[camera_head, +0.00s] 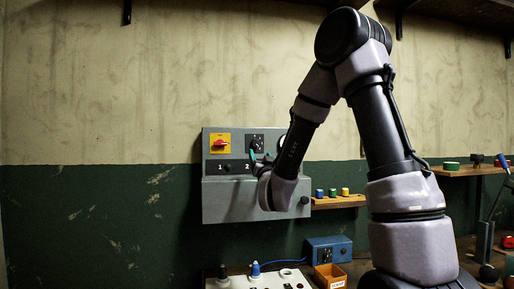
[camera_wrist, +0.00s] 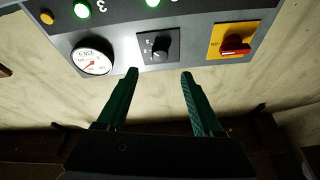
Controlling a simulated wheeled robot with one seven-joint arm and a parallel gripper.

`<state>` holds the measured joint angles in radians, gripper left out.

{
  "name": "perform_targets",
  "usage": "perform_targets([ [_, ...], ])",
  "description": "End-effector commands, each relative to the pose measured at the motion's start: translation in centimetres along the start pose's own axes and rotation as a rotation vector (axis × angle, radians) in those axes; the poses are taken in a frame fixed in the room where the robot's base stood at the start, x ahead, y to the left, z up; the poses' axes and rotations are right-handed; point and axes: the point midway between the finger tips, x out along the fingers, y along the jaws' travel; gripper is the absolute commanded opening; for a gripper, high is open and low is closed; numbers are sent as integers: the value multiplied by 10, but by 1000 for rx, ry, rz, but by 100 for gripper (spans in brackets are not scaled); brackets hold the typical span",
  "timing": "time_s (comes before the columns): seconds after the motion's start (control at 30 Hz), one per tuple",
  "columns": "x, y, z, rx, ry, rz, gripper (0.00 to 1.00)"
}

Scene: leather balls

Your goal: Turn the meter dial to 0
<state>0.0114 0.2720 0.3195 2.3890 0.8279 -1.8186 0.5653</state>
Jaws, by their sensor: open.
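The meter dial is a black knob on a dark square plate with small white marks. It shows in the wrist view (camera_wrist: 160,47) and on the grey wall panel in the head view (camera_head: 255,139). The setting it points to is too small to read. My gripper (camera_wrist: 160,73) has two green fingers, open and empty. In the wrist view the fingertips lie either side of the dial's column, just short of it, with a gap between them and the knob. In the head view my gripper (camera_head: 254,157) is at the panel, just below the dial, and my wrist hides part of the panel.
A red switch on a yellow plate (camera_wrist: 235,45) and a round white gauge (camera_wrist: 92,57) flank the dial. Lit green buttons and a yellow one sit along the panel. A small shelf (camera_head: 338,202) holds coloured blocks. A blue box (camera_head: 328,249) and orange bin (camera_head: 330,276) stand below.

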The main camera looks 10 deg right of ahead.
Motion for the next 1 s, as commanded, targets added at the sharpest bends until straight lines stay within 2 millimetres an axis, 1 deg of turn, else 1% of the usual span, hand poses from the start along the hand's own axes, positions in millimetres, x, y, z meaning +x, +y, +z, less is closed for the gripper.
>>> perform_targets([
  [0.03, 10, 0, 0, 0, 2, 0, 68],
  [0.2, 43, 1, 0, 0, 2, 1, 68],
  [0.3, 61, 1, 0, 0, 1, 1, 68],
  [0.4, 74, 0, 0, 1, 0, 1, 68],
  [0.5, 82, 0, 0, 0, 0, -1, 68],
  [0.6, 86, 0, 0, -1, -1, 0, 68],
  [0.87, 87, 0, 0, -1, -1, 0, 68],
  [0.9, 87, 0, 0, -1, -1, 0, 53],
  [0.97, 87, 0, 0, -1, -1, 0, 30],
  [1.0, 87, 0, 0, -1, -1, 0, 14],
])
